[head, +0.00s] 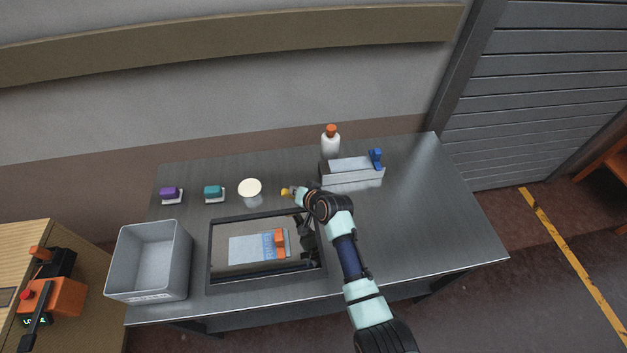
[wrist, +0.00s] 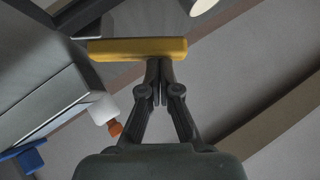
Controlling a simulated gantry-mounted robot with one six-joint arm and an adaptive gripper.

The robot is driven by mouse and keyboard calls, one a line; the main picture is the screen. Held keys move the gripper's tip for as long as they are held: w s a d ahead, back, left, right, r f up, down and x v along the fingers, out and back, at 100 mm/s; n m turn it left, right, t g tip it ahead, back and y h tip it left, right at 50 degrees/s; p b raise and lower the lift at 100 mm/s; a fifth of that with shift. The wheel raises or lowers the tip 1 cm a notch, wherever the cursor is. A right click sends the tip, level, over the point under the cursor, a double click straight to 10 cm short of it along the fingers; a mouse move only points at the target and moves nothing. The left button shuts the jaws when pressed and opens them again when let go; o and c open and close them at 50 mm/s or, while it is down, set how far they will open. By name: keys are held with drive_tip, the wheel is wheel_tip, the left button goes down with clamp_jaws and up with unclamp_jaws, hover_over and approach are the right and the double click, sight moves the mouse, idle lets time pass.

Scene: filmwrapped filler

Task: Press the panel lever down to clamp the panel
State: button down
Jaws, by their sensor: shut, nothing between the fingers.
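A yellow bar (wrist: 138,50), which looks like a lever handle, lies across the front of my shut fingertips (wrist: 160,72) in the wrist view. In the head view the yellow piece (head: 286,193) shows at the tip of my gripper (head: 293,192), above the far edge of a black-framed unit (head: 212,250). My fingers are closed together with nothing between them. I cannot tell whether they touch the bar or how the bar is attached. Inside the frame lies a flat white and blue panel (head: 248,248) with an orange block (head: 279,242) at its right. My wrist partly hides the frame's right side.
A grey bin (head: 185,255) stands left of the frame. Purple (head: 170,192) and teal (head: 213,191) pieces and a pale round-topped container (head: 250,187) stand behind. A white bottle (head: 331,145) and a grey block (head: 352,176) with a blue lever (head: 376,157) stand back right. The table's right side is clear.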

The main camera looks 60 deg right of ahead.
sight(285, 190)
drive_tip(key=shift+w+a+f+n+g+h+p, duration=0.2)
drive_tip(key=shift+w+a+f+n+g+h, duration=0.15)
drive_tip(key=shift+g, duration=0.25)
drive_tip(key=shift+w+a+f+n+g+h+p, duration=0.25)
drive_tip(key=shift+w+f+n+g+h, duration=0.2)
drive_tip(key=shift+g, duration=0.15)
drive_tip(key=shift+w+a+f+b, duration=0.2)
drive_tip(key=shift+w+f+b, duration=0.1)
drive_tip(key=shift+f, duration=0.1)
drive_tip(key=shift+w+a+f+b, duration=0.15)
drive_tip(key=shift+f+b, duration=0.1)
drive_tip(key=shift+f, duration=0.25)
drive_tip(key=shift+f, duration=0.25)
wheel_tip(285, 190, up, 6)
drive_tip(key=p, duration=0.4)
drive_tip(key=shift+f+p, duration=0.2)
drive_tip(key=shift+p, duration=0.1)
drive_tip(key=w+a+p+v, duration=0.1)
drive_tip(key=v, duration=0.8)
drive_tip(key=shift+p, duration=0.35)
drive_tip(key=shift+s+a, duration=0.1)
drive_tip(key=shift+a, duration=0.05)
